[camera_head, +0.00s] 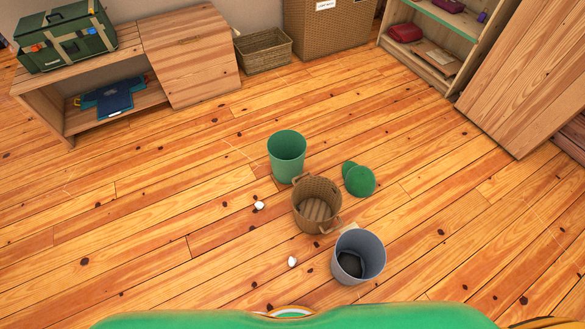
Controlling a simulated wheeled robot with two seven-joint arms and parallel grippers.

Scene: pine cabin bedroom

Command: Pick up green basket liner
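A green open-topped bin or liner (287,157) stands upright on the wooden floor near the middle of the head view. A smaller green rounded item (360,181), with a second lobe at its upper left, lies on the floor to its right. I cannot tell which of these green things is the basket liner. A brown wicker basket (317,205) with handles stands just in front of the green bin. Neither of my grippers shows in this view.
A grey bin (357,257) with something dark inside stands in front of the wicker basket. Two small white items (259,205) (292,261) lie on the floor. A wooden cabinet (185,55), wicker box (263,51) and shelf (433,45) line the back. The left floor is mostly clear.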

